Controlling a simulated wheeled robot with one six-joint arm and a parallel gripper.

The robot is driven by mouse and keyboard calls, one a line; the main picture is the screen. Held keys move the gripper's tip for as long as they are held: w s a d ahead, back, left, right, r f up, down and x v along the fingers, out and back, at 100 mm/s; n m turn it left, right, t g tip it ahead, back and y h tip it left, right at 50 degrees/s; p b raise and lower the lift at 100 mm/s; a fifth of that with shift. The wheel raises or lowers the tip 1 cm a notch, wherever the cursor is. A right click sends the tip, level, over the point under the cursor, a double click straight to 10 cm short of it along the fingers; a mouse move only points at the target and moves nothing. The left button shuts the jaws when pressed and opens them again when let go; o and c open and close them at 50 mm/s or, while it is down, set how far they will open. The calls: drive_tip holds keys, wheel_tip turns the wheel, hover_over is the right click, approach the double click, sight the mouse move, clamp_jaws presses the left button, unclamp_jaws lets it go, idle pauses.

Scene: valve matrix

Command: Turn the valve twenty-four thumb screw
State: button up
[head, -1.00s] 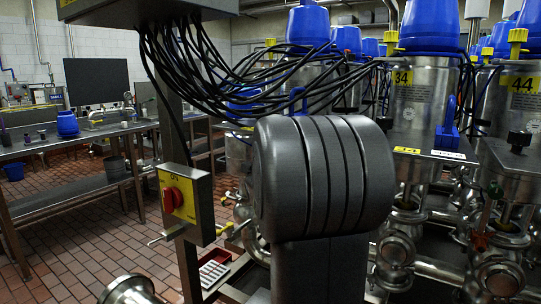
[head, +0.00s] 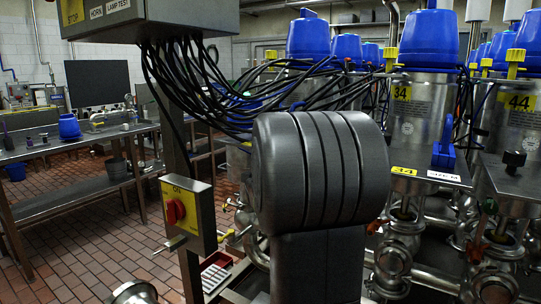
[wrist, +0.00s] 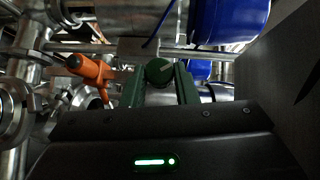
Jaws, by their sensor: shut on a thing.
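In the wrist view, a round dark green knob (wrist: 159,71) with a pale line on its face sits in front of a metal bracket. It looks like the thumb screw, but no number twenty-four is readable near it. My gripper (wrist: 160,78) has its two green fingers on the left and right sides of the knob and is shut on it. In the head view my thick grey arm covers the middle, and both the gripper and the knob are hidden behind it.
An orange handle (wrist: 88,67) is left of the fingers, with steel pipes beside it. A blue cylinder (wrist: 216,22) is at upper right. In the head view, blue-capped valves marked 34 (head: 401,92) and 44 (head: 519,102) stand right; a yellow switch box (head: 187,212) stands left.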

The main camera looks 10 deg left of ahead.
drive_tip(key=shift+n+p, duration=0.3)
drive_tip(key=o, duration=1)
drive_tip(key=v, duration=0.4)
drive_tip(key=p+v, duration=0.1)
drive_tip(key=v, duration=0.4)
drive_tip(key=p+v, duration=0.1)
drive_tip(key=v, duration=0.4)
drive_tip(key=shift+r, duration=0.35)
